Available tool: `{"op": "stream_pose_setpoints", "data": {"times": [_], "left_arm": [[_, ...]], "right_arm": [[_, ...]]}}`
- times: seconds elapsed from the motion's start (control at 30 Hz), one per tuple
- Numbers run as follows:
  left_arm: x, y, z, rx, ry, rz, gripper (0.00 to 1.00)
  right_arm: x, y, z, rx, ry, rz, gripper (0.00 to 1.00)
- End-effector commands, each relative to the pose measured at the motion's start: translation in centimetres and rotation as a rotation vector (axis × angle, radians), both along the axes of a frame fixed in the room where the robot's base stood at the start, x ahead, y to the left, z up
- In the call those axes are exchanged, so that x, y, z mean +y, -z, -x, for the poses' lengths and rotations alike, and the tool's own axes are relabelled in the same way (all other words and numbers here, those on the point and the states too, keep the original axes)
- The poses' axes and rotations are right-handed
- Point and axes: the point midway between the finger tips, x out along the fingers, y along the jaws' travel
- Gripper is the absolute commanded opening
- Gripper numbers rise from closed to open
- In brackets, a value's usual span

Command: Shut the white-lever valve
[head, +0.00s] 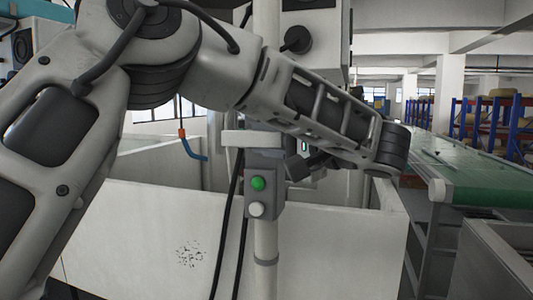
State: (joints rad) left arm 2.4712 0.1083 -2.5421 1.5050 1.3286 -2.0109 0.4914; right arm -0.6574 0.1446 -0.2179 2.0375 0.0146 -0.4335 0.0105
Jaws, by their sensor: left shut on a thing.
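My left arm reaches in from the left across the upper middle, and its wrist bends back at the right. My left gripper (300,166) shows only as a small dark part beside the grey post box. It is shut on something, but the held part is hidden. A pale, level bar (250,139) sits just above the button box on the post; I cannot tell whether it is the valve's white lever. No valve body shows clearly. My right gripper is not in view.
The grey button box (263,184), with green and white buttons, is on an upright post (265,243) before a white tank wall (340,240). A blue hook with an orange top (193,148) hangs at left. A green conveyor (460,175) runs along the right.

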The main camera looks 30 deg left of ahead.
Motion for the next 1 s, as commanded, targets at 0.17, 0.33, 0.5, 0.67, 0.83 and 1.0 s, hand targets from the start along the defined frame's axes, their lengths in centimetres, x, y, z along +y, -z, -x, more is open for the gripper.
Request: {"op": "stream_pose_setpoints", "data": {"times": [0.17,0.33,0.5,0.67,0.83,1.0], "left_arm": [[0.01,0.13,0.0,0.005,0.0,-0.033,0.03],[0.01,0.02,-0.01,0.008,0.001,-0.042,0.03],[0.01,0.0,-0.01,0.008,0.001,-0.043,0.03],[0.0,0.02,-0.02,0.008,0.001,-0.043,0.39],[0.0,0.06,-0.02,0.009,0.001,-0.041,0.47],[-0.19,0.1,-0.03,0.009,0.002,-0.04,0.47]], "right_arm": [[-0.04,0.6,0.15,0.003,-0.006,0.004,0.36],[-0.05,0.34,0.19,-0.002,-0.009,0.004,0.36],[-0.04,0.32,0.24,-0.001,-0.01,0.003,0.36],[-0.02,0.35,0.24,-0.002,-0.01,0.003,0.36],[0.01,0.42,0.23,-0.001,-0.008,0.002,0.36],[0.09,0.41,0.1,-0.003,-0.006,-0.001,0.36]]}}
